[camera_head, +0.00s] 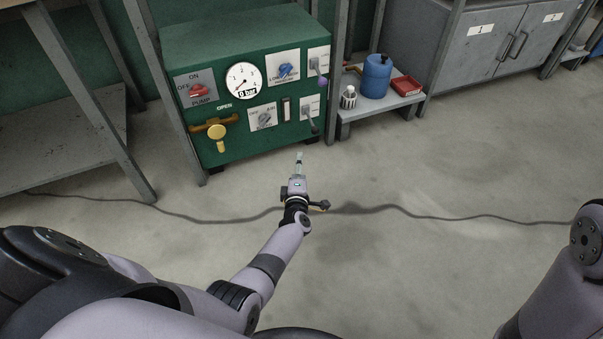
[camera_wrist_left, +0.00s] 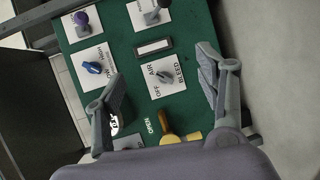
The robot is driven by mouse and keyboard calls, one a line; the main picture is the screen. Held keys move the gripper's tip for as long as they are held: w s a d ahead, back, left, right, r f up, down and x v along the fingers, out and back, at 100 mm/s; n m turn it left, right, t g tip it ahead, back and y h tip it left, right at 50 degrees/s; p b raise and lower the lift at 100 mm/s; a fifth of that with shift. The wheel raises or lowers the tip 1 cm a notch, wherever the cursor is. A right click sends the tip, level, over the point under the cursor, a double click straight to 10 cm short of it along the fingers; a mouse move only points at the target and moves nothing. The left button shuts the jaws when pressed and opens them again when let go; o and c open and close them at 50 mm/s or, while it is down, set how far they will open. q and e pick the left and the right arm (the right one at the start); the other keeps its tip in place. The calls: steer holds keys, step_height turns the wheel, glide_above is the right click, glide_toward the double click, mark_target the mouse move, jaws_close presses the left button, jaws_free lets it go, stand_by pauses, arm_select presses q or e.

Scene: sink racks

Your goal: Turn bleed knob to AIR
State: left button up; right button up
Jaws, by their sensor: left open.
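The bleed knob (camera_head: 265,119) is a grey knob on a white plate marked BLEED, low on the green panel (camera_head: 205,47). In the left wrist view the knob (camera_wrist_left: 163,78) shows between my fingers, with OFF and AIR printed on its plate. I cannot tell exactly where its pointer is set. My left gripper (camera_head: 299,158) is in front of the panel, below and right of the knob in the head view, and apart from it. In the left wrist view the gripper (camera_wrist_left: 160,66) is open and empty. My right gripper is out of view.
Nearby on the panel are a yellow valve handle (camera_head: 217,132), a red pump switch (camera_head: 197,90), a gauge (camera_head: 243,80), a blue knob (camera_head: 286,70) and levers on the right. A low shelf (camera_head: 372,108) holds a blue container (camera_head: 376,76). A cable (camera_head: 430,214) crosses the open floor.

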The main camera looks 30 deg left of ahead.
arm_select(q)
steer(key=s+d+m+p, duration=0.1)
steer(key=s+d+m+h+p, duration=0.1)
steer(key=m+p, duration=0.1)
steer(key=s+d+m+h+p, duration=0.1)
steer(key=s+p, duration=0.1)
steer(key=shift+f+g, duration=0.2)
steer(key=shift+g, duration=0.1)
steer(key=shift+w+a, duration=0.1)
